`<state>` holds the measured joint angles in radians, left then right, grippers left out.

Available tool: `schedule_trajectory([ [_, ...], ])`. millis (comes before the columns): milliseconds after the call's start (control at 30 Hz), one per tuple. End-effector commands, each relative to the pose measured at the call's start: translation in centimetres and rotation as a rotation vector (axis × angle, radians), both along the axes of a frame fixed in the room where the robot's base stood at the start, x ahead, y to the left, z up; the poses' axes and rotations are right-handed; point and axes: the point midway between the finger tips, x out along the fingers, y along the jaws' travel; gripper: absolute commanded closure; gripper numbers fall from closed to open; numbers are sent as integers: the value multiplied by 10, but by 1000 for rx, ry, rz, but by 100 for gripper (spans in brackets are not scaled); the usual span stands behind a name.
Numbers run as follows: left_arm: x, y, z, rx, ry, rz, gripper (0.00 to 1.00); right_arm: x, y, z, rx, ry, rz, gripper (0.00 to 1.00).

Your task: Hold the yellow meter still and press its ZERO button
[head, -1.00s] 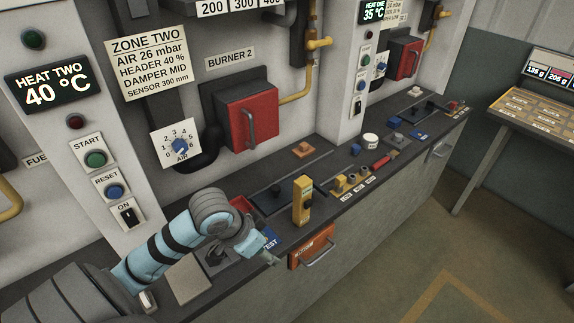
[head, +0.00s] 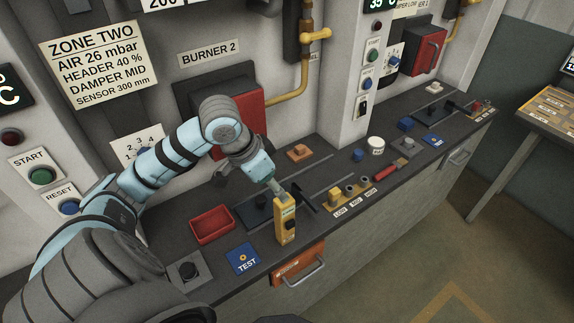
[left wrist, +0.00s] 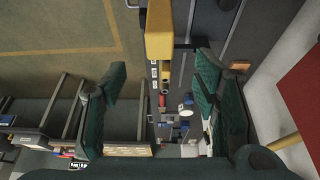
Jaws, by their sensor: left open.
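The yellow meter (head: 283,232) stands upright near the front edge of the dark bench, with a greenish panel near its top and a dark patch on its face. My left gripper (head: 278,188) is open at the meter's top, reaching in from behind and left. In the left wrist view the meter (left wrist: 158,45) lies in line with the gap between the two spread green fingers (left wrist: 160,68). I cannot tell whether a finger touches it. The ZERO button is too small to make out. My right gripper is out of view.
A red tray (head: 212,224) and a blue TEST pad (head: 243,259) lie left of the meter. An orange drawer (head: 300,264) with a handle is below. The burner wall rises behind.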

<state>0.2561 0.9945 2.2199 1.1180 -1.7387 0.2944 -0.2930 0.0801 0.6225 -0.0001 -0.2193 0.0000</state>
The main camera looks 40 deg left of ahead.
Motion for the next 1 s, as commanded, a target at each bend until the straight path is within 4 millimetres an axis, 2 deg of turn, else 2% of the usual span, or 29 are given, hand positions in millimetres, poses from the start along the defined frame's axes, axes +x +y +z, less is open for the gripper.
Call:
schedule_trajectory([
  [200,25,-6,-60,-5,10,6,45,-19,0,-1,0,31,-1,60],
  [400,42,-10,-97,-2,10,3,45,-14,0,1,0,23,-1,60],
  [600,46,-11,-109,2,8,0,45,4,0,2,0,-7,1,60],
  [767,47,-11,-109,2,8,0,45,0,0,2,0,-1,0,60],
  [1000,47,-11,-108,2,7,0,82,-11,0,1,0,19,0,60],
])
